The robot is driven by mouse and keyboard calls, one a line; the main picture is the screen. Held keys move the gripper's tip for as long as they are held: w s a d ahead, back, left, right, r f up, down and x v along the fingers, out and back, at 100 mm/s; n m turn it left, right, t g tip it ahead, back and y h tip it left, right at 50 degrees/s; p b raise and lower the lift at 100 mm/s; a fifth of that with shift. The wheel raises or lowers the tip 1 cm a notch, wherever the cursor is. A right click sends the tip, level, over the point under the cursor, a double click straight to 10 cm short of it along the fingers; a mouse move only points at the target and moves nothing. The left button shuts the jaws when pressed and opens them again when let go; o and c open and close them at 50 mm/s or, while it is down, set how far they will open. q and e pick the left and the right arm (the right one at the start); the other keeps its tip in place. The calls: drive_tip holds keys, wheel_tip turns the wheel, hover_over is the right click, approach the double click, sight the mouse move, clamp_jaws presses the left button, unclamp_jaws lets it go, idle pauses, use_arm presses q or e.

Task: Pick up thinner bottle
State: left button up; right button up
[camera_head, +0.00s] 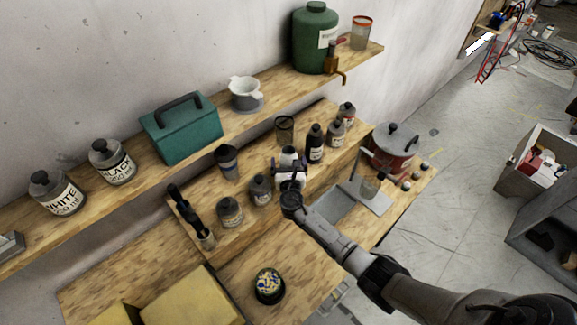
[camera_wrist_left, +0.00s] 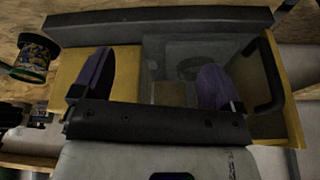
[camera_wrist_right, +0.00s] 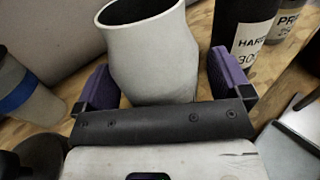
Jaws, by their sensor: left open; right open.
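I cannot read a thinner label on any bottle. My right gripper (camera_head: 289,172) is open over the worktop. In the right wrist view its purple fingers (camera_wrist_right: 163,82) stand on either side of a pale grey vessel (camera_wrist_right: 148,52) with a dark open top. The vessel looks upright; whether the fingers touch it I cannot tell. In the head view the gripper partly hides a pale bottle (camera_head: 289,156). A dark bottle labelled "HAR..." (camera_wrist_right: 243,28) stands right of the vessel. My left gripper (camera_wrist_left: 156,78) is open above a yellow box (camera_wrist_left: 65,75), with no object visibly gripped.
Several small bottles, including a grey one (camera_head: 261,189), crowd the raised wooden shelf. A red pot (camera_head: 391,151) stands at its right. A patterned tin (camera_head: 269,285) sits on the lower bench. The wall shelf holds a teal toolbox (camera_head: 182,130) and a green canister (camera_head: 313,40).

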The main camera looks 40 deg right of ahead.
drive_tip(key=shift+c, duration=0.4)
drive_tip(key=c, duration=1.2)
